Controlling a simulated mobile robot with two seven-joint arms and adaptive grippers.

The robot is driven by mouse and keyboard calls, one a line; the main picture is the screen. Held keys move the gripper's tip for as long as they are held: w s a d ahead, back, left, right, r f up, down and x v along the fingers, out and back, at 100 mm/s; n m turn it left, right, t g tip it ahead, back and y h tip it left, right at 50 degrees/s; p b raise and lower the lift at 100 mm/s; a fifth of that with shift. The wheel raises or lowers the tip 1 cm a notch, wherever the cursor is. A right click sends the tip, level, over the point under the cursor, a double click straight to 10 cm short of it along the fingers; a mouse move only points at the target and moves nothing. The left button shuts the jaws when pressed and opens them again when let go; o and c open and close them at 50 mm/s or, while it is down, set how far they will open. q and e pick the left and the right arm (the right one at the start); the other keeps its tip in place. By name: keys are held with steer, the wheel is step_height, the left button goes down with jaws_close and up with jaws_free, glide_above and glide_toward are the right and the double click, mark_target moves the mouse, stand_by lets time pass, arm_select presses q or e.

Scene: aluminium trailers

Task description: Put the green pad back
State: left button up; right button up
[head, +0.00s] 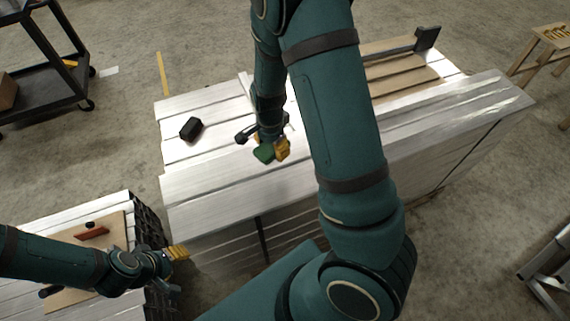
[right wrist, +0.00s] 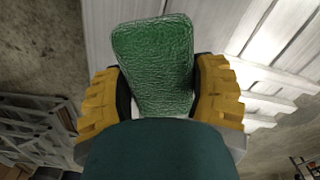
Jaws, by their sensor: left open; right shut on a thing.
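The green pad (right wrist: 154,62) fills the middle of the right wrist view, between the two yellow fingers of my right gripper (right wrist: 158,92). In the head view the green pad (head: 264,153) shows beside the yellow fingertips of my right gripper (head: 274,148), over the near part of the large aluminium trailer (head: 230,188). My right gripper is shut on the pad. Whether the pad touches the trailer top, I cannot tell. My left gripper (head: 177,268) is open, beside the smaller trailer stack at lower left, away from the pad.
A black block (head: 191,129) lies on the large trailer's left part. Brown boards and a dark upright piece (head: 427,38) are at its far right. A red-brown tool (head: 92,233) lies on a board on the lower-left stack. A dark cart (head: 45,75) stands upper left.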

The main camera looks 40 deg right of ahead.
mark_target(274, 170)
step_height(274, 170, down, 10)
steer(key=b, duration=0.2)
steer(key=shift+s+b, duration=0.1)
steer(key=shift+b, duration=0.25)
steer(key=shift+f, duration=0.15)
steer(key=o, duration=1.3)
steer(key=shift+c, duration=0.2)
